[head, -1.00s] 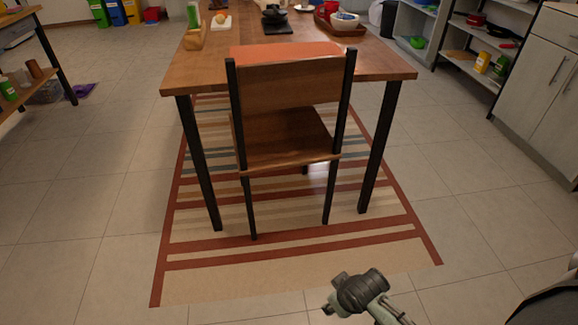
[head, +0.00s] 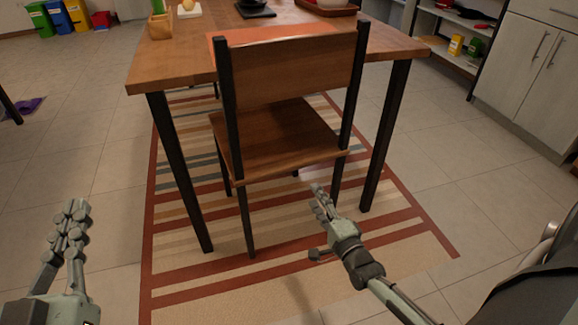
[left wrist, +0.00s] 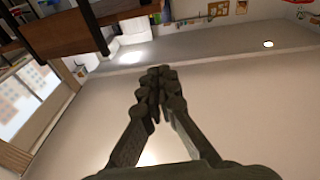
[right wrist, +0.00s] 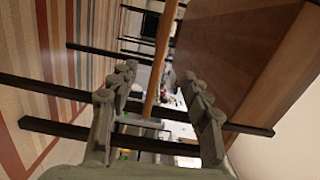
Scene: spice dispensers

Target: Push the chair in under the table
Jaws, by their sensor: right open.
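The wooden chair (head: 285,85) with black legs stands at the near end of the wooden table (head: 150,65). Its seat is partly under the table and its backrest is just outside the near edge. My right gripper (head: 318,192) is in front of the chair, low and right of centre, near the seat's front edge in the picture. In the right wrist view it is open and empty (right wrist: 160,85), with chair parts showing beyond and between the fingers. I cannot tell if it touches the chair. My left gripper (head: 72,208) is at the lower left, away from the chair; its fingertips meet in the left wrist view (left wrist: 160,75).
A striped rug (head: 290,265) lies under the table and chair. Black table legs (head: 180,170) stand on both sides of the chair. A grey cabinet (head: 535,80) and shelves are at the right.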

